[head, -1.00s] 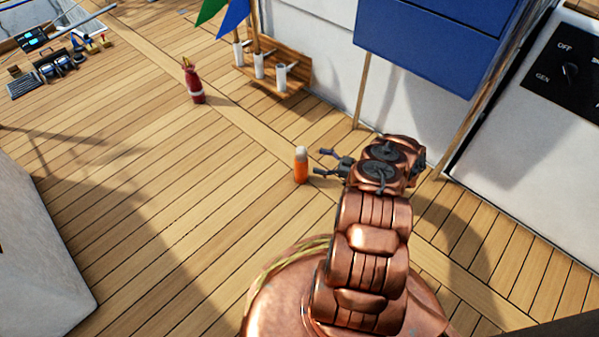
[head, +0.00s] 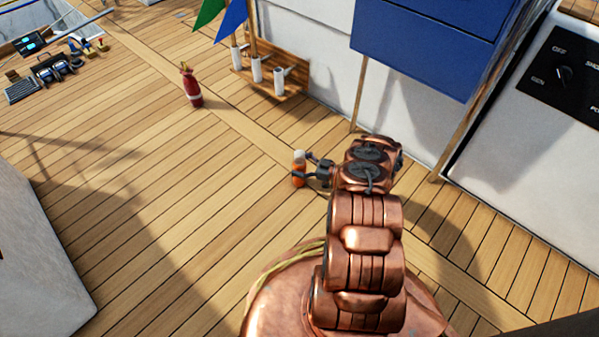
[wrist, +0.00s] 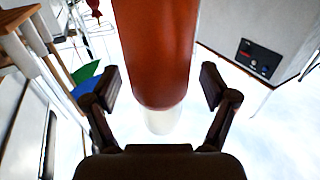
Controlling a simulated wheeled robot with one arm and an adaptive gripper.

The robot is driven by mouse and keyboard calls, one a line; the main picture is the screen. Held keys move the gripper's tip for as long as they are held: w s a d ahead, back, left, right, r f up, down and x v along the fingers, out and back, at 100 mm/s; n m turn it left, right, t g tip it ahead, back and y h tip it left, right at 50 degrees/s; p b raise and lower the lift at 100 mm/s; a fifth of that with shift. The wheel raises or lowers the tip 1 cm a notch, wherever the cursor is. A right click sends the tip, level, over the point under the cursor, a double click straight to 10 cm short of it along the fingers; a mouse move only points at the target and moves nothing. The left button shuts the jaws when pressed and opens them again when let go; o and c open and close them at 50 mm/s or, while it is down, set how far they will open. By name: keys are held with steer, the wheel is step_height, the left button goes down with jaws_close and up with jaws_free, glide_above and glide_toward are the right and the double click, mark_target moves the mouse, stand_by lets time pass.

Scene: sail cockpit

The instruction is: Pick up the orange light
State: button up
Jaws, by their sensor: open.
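The orange light (head: 299,174) is a small upright cylinder with a white top, standing on the wooden deck in the head view. My gripper (head: 305,172) is at the light, with its fingers reaching toward it from the right. In the wrist view the light's orange body (wrist: 156,50) fills the middle, with its whitish cap (wrist: 158,121) below. The two fingers of my gripper (wrist: 162,88) stand apart, one on each side of the light, with a gap visible on both sides. The gripper is open.
A red fire extinguisher (head: 191,87) stands on the deck farther back. A wooden rack (head: 270,77) with white tubes and green and blue flags is by the wall. A blue box (head: 425,45) and a switch panel (head: 567,75) are at right. Open deck (head: 190,220) lies left.

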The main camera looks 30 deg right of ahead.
jaws_close()
stand_by(0.8)
